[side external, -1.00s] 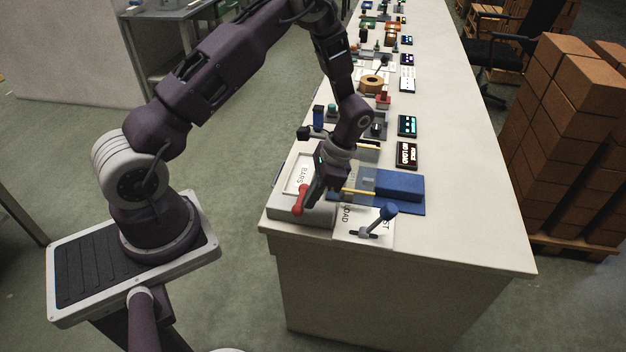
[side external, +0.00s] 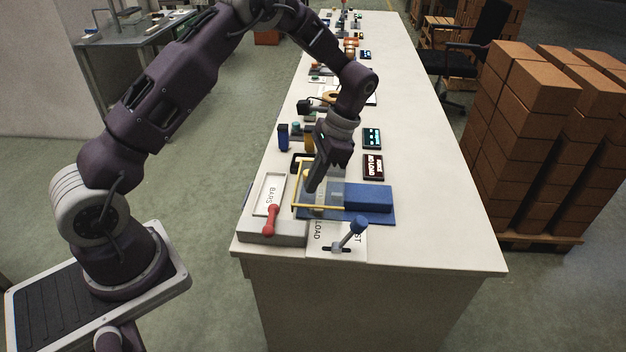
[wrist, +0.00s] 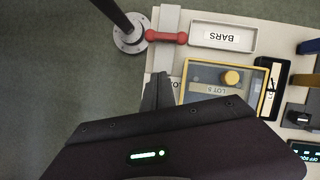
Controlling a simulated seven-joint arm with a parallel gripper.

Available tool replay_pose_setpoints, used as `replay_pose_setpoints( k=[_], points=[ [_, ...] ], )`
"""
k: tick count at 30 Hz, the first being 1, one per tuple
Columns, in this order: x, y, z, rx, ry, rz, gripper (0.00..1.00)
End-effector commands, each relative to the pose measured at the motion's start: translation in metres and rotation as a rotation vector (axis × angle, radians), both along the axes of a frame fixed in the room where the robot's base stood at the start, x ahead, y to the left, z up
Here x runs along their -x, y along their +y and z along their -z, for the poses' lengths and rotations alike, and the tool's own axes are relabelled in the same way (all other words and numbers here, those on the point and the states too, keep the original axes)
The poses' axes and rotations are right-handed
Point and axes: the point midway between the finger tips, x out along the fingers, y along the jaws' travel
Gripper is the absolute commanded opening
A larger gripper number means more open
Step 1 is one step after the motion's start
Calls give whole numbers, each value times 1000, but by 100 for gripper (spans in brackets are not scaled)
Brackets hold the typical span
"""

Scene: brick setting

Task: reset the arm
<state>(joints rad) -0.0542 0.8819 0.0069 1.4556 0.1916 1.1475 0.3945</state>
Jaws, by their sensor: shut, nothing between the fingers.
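My gripper (side external: 313,187) is shut and empty, pointing down above the fixture with the yellow frame (side external: 318,207). Its shut fingers (wrist: 160,88) show in the wrist view beside the yellow-edged panel labelled LOT 5 (wrist: 205,86), which bears a round yellow knob (wrist: 232,77). I cannot tell how far above the fixture the fingertips are. The tray labelled BARS (side external: 269,191) lies to the left, with a red-handled piece (side external: 270,219) at its near end, apart from my gripper. The red piece also shows in the wrist view (wrist: 167,37).
A blue block (side external: 368,197) stands on the fixture's right side. Dark display boxes (side external: 374,167) and small devices line the bench (side external: 440,215) behind. The bench's right side is clear.

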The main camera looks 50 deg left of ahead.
Motion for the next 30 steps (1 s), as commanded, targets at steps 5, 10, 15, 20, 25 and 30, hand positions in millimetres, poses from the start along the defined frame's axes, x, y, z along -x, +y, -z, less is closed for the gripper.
replay_pose_setpoints(
  k=[5, 10, 15, 20, 25, 30],
  points=[
    [0, -1, -5, 0, -10, -4, 0],
    [20, -14, -92, 6, -179, -75, 0],
    [88, -36, -188, 44, -432, -195, 0],
    [168, -52, -228, 107, -655, -306, 0],
    [225, -63, -227, 169, -809, -389, 0],
    [241, -66, -222, 195, -857, -418, 0]
  ],
)
